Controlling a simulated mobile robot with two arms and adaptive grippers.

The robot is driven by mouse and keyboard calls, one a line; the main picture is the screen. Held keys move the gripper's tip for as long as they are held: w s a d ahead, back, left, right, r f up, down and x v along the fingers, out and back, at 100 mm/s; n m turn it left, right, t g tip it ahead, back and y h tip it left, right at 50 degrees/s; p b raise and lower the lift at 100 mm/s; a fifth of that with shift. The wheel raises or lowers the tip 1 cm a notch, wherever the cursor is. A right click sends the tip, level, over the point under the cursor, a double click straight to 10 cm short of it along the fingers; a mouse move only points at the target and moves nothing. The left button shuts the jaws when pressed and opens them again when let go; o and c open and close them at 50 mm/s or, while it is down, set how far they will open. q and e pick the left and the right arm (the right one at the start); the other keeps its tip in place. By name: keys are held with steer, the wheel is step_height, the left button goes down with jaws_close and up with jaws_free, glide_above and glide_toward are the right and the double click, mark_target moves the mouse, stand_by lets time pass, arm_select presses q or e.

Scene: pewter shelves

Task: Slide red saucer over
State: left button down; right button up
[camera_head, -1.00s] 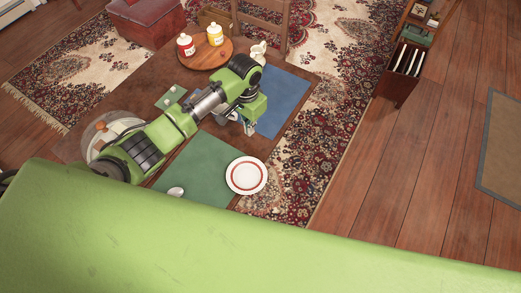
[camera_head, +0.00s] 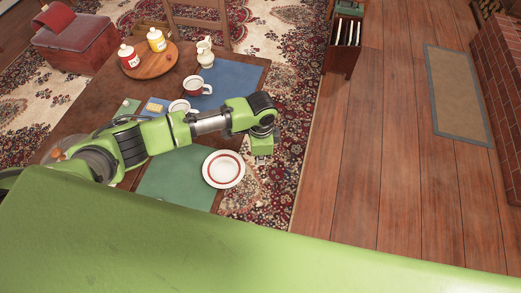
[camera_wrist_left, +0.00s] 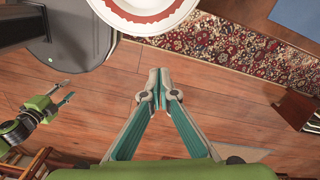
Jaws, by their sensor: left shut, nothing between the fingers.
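The red saucer (camera_head: 212,176), white with a red ring, lies by the right edge of the green mat on the table. Its right side appears to reach past the table edge. It also shows at the top of the left wrist view (camera_wrist_left: 130,22). My left gripper (camera_head: 262,157) is beside the saucer, to its upper right and beyond the table edge. In the left wrist view its fingertips (camera_wrist_left: 160,75) are together, empty and apart from the saucer. My right gripper (camera_wrist_left: 68,93) shows at the left of that view with its fingers spread.
The table holds a green mat (camera_head: 180,180), a blue mat (camera_head: 232,78), a red-and-white cup (camera_head: 193,87), a jug (camera_head: 205,52) and a round wooden tray (camera_head: 155,68) with two jars.

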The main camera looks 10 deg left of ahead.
mark_target(225, 169)
arm_select(q)
steer(key=s+a+p, duration=0.1)
steer(key=a+p, duration=0.1)
steer(key=a, duration=0.1)
steer(key=s+a+f+p, duration=0.1)
steer(key=a+p, duration=0.1)
steer(key=a, duration=0.2)
steer(key=s+a+f+p, duration=0.1)
steer(key=a, duration=0.3)
steer(key=shift+s+f+p, duration=0.2)
steer(key=shift+s+p, duration=0.15)
steer(key=shift+p, duration=0.05)
steer(key=shift+s+a+f, duration=0.1)
steer(key=shift+a, duration=0.25)
arm_select(e)
step_height(225, 169, up, 6)
steer(key=s, duration=0.2)
steer(key=shift+s+d+f, duration=0.15)
steer(key=shift+s, duration=0.25)
arm_select(q)
steer(key=shift+d, duration=0.1)
arm_select(e)
steer(key=shift+d, duration=0.1)
